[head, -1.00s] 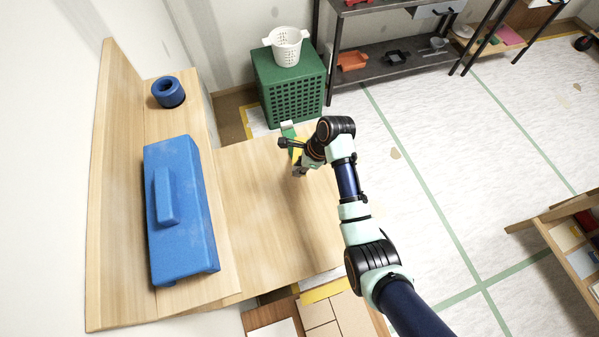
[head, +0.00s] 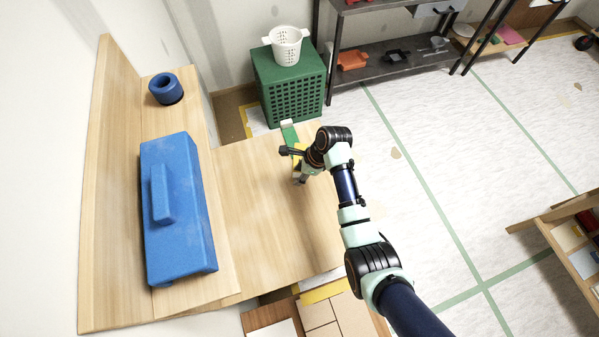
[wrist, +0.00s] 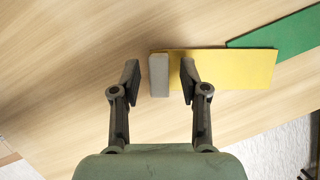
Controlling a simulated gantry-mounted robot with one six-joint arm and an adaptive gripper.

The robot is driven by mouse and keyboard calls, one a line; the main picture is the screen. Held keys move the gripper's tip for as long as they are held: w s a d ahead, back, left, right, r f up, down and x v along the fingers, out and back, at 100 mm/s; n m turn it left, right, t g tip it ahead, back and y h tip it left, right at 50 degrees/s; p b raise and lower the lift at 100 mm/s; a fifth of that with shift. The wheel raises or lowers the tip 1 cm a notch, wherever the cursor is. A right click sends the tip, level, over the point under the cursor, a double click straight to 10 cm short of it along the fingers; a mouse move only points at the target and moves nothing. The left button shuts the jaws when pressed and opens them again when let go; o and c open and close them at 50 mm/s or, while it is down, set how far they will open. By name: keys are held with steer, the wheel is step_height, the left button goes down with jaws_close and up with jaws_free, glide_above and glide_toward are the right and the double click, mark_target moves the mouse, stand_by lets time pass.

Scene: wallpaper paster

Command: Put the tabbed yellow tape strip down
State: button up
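The yellow tape strip (wrist: 232,68) lies on the light wooden table in the wrist view, with its grey tab (wrist: 158,75) at the left end. My gripper (wrist: 159,82) is open, one finger on each side of the tab, with a visible gap to each finger. The right finger overlaps the strip's lower edge in the picture. In the head view my gripper (head: 292,164) is low over the table's far right part, and only a bit of yellow (head: 298,149) shows beside it.
A green strip (wrist: 285,40) adjoins the yellow one at its right end. A blue box with a handle (head: 178,210) and a blue ring (head: 166,89) stand on the table's left part. The table's middle (head: 265,220) is bare. A green crate (head: 288,88) stands beyond the table.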

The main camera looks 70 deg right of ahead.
steer(key=p+v, duration=0.3)
steer(key=v, duration=0.9)
steer(key=shift+r, duration=0.4)
